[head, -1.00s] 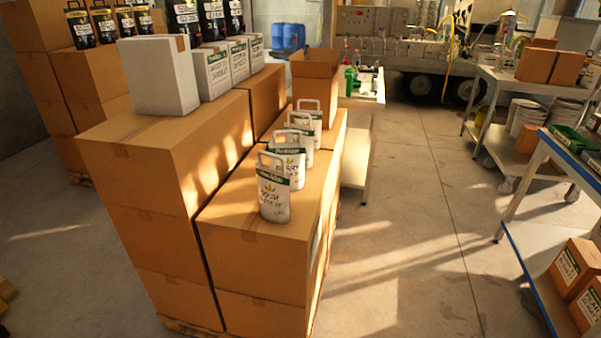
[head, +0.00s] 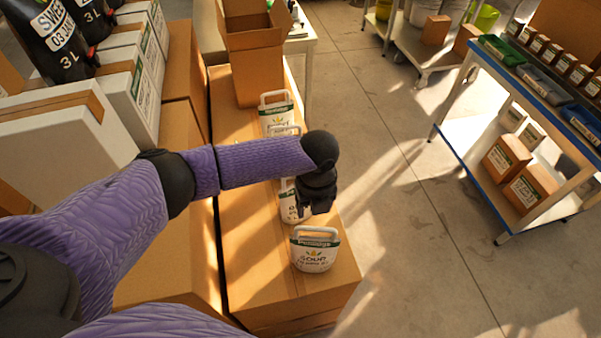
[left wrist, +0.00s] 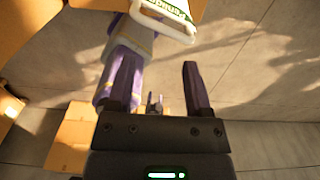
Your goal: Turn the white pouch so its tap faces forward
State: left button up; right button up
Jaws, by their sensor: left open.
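Several white pouches with green-banded labels and looped handles stand in a row on the cardboard boxes. The nearest white pouch (head: 315,256) is upright at the front end, its label towards me. No tap shows on it. My left gripper (head: 318,207) hangs just behind and above it. A second white pouch (head: 290,206) stands behind my gripper and is partly hidden by it. In the left wrist view my open left gripper (left wrist: 157,75) points towards a white pouch (left wrist: 172,14) at the top edge. I cannot tell whether the fingers touch any pouch. My right gripper is out of view.
The pouches stand on a cardboard box stack (head: 262,275). An open carton (head: 252,60) is behind them. White boxes (head: 70,145) and black pouches (head: 62,38) stand at the left. Open floor (head: 400,220) lies right, before a blue-edged shelf table (head: 520,88).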

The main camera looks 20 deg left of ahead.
aim_at(316, 228)
pick_arm(q)
jog(key=shift+d+n, duration=0.1)
jog(key=shift+n, duration=0.6)
jog(key=shift+d+n, duration=0.3)
jog(key=shift+n, duration=0.8)
jog(key=n, duration=0.3)
jog(key=shift+w+d, duration=0.1)
jog(key=shift+d, duration=0.15)
jog(key=n, duration=0.6)
jog(key=shift+a, duration=0.2)
jog(key=shift+n, duration=0.9)
notch_tip(316, 228, down, 9)
jog(key=b, duration=0.8)
jog(key=shift+f, duration=0.1)
jog(key=shift+f+b, duration=0.45)
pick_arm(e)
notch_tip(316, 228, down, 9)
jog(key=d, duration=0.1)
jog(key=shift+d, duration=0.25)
pick_arm(q)
jog(key=shift+c, duration=0.3)
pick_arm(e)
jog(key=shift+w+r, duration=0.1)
